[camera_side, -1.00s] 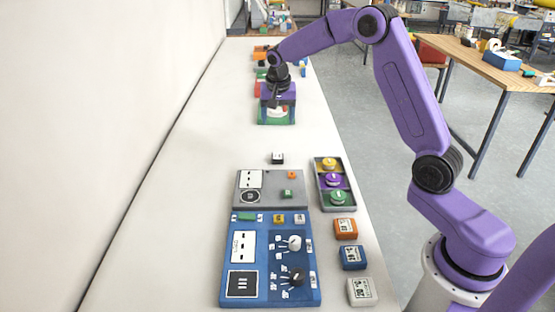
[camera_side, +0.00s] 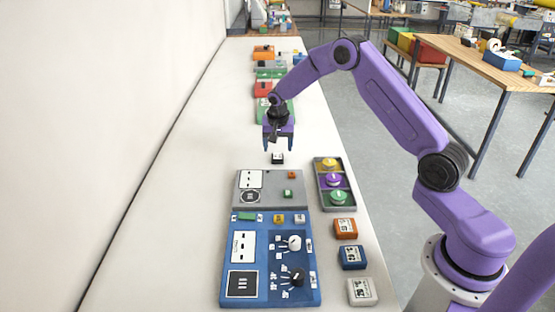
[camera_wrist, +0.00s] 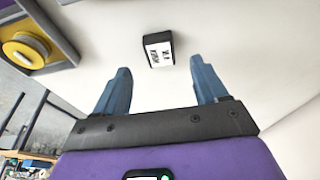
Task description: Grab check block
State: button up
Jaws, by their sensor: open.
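The check block is a small black block with a white labelled top (camera_side: 277,158), standing alone on the white table just beyond the grey panel. In the wrist view the block (camera_wrist: 159,49) lies ahead of and roughly between my fingertips, a little beyond them. My gripper (camera_side: 279,149) is open and empty, with its two blue fingers pointing down over the block in the side view. In the wrist view my gripper (camera_wrist: 157,74) shows both fingers wide apart, not touching the block.
A grey panel (camera_side: 265,203) and a blue panel with knobs (camera_side: 257,290) lie nearer the camera. A grey tray with yellow, purple and green round pieces (camera_side: 320,180) is to their right. Orange, blue and white blocks line the right edge. Coloured items stand far back.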

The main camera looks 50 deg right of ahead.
aim_at(277, 156)
jog(key=x, duration=0.4)
jog(key=shift+f, duration=0.4)
jog(key=c, duration=1.2)
jog(key=shift+r, duration=0.1)
